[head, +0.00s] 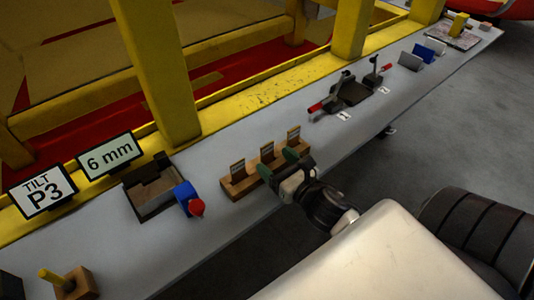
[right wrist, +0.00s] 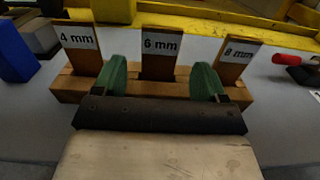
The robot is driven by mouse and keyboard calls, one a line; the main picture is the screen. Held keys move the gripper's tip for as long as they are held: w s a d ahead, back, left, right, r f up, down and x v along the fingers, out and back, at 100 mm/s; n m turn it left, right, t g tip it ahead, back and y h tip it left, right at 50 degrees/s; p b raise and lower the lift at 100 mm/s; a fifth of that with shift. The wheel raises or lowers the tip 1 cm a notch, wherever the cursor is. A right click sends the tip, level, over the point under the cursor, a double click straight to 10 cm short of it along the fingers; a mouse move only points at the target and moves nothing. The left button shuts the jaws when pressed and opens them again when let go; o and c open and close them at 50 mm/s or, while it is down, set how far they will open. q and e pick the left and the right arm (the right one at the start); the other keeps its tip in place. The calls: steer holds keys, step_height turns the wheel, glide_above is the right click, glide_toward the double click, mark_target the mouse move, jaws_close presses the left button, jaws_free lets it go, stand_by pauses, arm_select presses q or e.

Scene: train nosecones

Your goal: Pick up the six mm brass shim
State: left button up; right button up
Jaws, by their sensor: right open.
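The 6 mm brass shim (right wrist: 158,66) stands upright in the middle slot of a wooden rack (right wrist: 70,86), with its label facing me. It is also the middle shim (head: 267,151) in the head view. The 4 mm shim (right wrist: 81,46) stands to its left and the 8 mm shim (right wrist: 236,58) to its right. My right gripper (right wrist: 161,80) is open, with one green fingertip on each side of the 6 mm shim in the picture. I cannot tell whether the fingers touch it. In the head view my right gripper (head: 279,163) is at the rack's front. My left gripper is out of view.
A "6 mm" sign (head: 110,155) and a "TILT P3" sign (head: 43,190) stand left on the grey bench (head: 230,230). A dark tray (head: 150,203) and a blue block with a red knob (head: 187,198) lie left of the rack. A clamp fixture (head: 350,92) sits right. Yellow posts line the back.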

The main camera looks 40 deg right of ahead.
mark_target(268, 152)
steer(key=shift+w+a+f+p, duration=0.1)
steer(key=shift+w+p, duration=0.1)
steer(key=shift+w, duration=0.7)
steer(key=shift+w+a+p, duration=0.1)
steer(key=shift+w+p, duration=0.05)
steer(key=shift+w, duration=0.7)
steer(key=c, duration=1.1)
steer(key=shift+r, duration=0.7)
step_height(268, 152, up, 3)
steer(key=shift+f, duration=0.1)
steer(key=s+d+r, duration=0.4)
steer(key=s+d, duration=0.1)
steer(key=s+d+r, duration=0.3)
steer(key=shift+d+b, duration=0.2)
steer(key=shift+b, duration=0.1)
